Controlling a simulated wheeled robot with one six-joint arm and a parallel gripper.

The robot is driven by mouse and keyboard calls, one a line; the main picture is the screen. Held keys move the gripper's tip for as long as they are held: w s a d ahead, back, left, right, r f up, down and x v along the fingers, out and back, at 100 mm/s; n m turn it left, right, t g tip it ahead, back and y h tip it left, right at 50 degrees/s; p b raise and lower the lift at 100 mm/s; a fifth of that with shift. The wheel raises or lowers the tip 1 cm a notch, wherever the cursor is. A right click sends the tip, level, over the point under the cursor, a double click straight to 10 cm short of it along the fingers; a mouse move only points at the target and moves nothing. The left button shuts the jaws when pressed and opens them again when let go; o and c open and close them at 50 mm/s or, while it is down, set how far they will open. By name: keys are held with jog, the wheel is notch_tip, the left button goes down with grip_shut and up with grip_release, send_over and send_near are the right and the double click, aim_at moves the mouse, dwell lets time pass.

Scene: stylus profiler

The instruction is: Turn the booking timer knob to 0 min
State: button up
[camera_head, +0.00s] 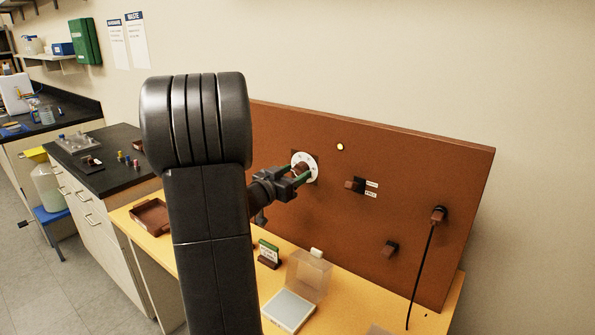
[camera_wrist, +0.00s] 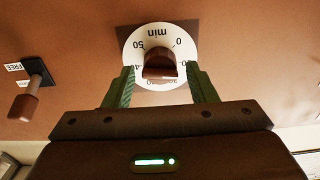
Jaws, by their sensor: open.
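The booking timer knob (camera_wrist: 160,66) is a dark brown knob on a white round dial (camera_wrist: 134,49) marked in minutes. The dial shows upside down in the wrist view, with "min", 50 and 0 at its top edge. In the head view the knob (camera_head: 300,169) sits on the brown upright panel. My gripper (camera_wrist: 160,85) is open, with one green finger on each side of the knob's lower part. I cannot tell whether either finger touches it. In the head view my gripper (camera_head: 291,174) is at the dial. The fingers hide some dial numbers.
A lever switch (camera_head: 355,185) with two labels, one reading FREE, is right of the dial. A plugged cable (camera_head: 430,250) hangs farther right. A lit yellow lamp (camera_head: 340,147) is above. A clear-lidded box (camera_head: 290,308) and small sign (camera_head: 268,252) stand on the bench below.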

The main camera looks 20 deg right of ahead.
jog(key=c, duration=0.9)
jog(key=shift+r+n+p, duration=0.3)
jog(key=shift+n+p, duration=0.2)
jog(key=shift+p, duration=0.6)
jog(key=shift+c, duration=0.2)
jog(key=n+p, duration=0.2)
jog(key=p, duration=0.1)
jog(key=shift+p, duration=0.3)
jog(key=shift+n+p, duration=0.9)
jog(key=shift+p, duration=0.15)
jog(key=shift+f+n, duration=0.3)
jog(key=shift+n, duration=0.1)
jog(key=shift+r+p, duration=0.1)
jog(key=shift+p, duration=0.3)
